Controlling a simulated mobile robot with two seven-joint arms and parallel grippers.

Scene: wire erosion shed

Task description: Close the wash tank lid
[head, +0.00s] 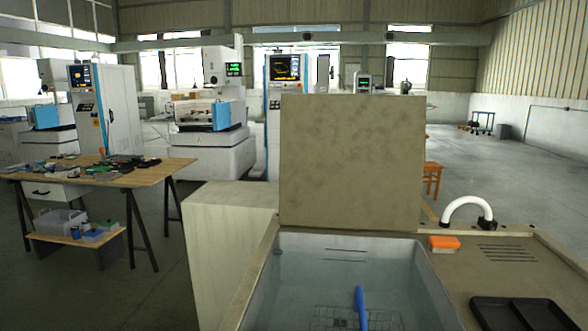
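The wash tank lid (352,160) stands open and upright at the back of the wash tank (252,285). It is a flat, stained grey-brown panel. The open tank below it shows pale grey inner walls, a wire basket (335,318) and a blue handle-like object (360,305) at the bottom. Neither of my grippers is in the head view.
Right of the tank, the worktop holds an orange block (444,242), a white curved pipe (468,205) and a black tray (528,314). A cluttered wooden table (150,178) stands at the left. Machines line the back; open floor lies far right.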

